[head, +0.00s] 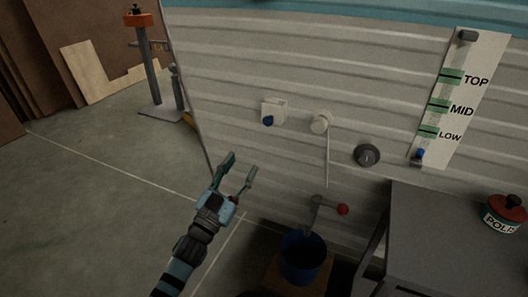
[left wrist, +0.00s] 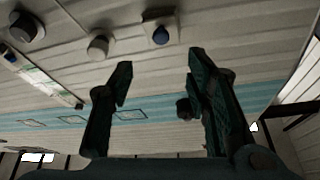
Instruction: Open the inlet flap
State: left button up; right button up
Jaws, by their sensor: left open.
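The inlet flap appears to be the small white square fitting (head: 279,106) with a blue knob on the camper's ribbed side wall, left of a round white cap. Its flap looks closed against the wall. It also shows in the left wrist view as a pale fitting (left wrist: 160,22) with a blue knob. My left gripper (head: 241,163) is open and empty, below and to the left of the fitting, apart from it. In the left wrist view the open fingers (left wrist: 160,65) show with the fitting beyond them. My right gripper is not in view.
A round white cap (head: 320,123) with a hanging cord and a dark round knob (head: 367,155) are on the wall. Below are a red-handled valve (head: 342,209) and a blue bucket (head: 302,262). A grey table (head: 440,235) stands right. Floor at left is mostly clear.

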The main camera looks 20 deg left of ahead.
pick_arm(q)
send_near(267, 123)
jog(key=x, duration=0.7)
jog(key=shift+w+r, duration=0.1)
jog(key=shift+w, duration=0.2)
jog(key=shift+w+d+r, duration=0.1)
jog(key=shift+w+r, duration=0.1)
jog(key=shift+w, duration=0.15)
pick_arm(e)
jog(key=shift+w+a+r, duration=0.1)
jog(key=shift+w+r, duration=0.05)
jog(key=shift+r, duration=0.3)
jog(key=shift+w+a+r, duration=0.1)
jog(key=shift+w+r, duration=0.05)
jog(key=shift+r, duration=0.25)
pick_arm(q)
grip_shut()
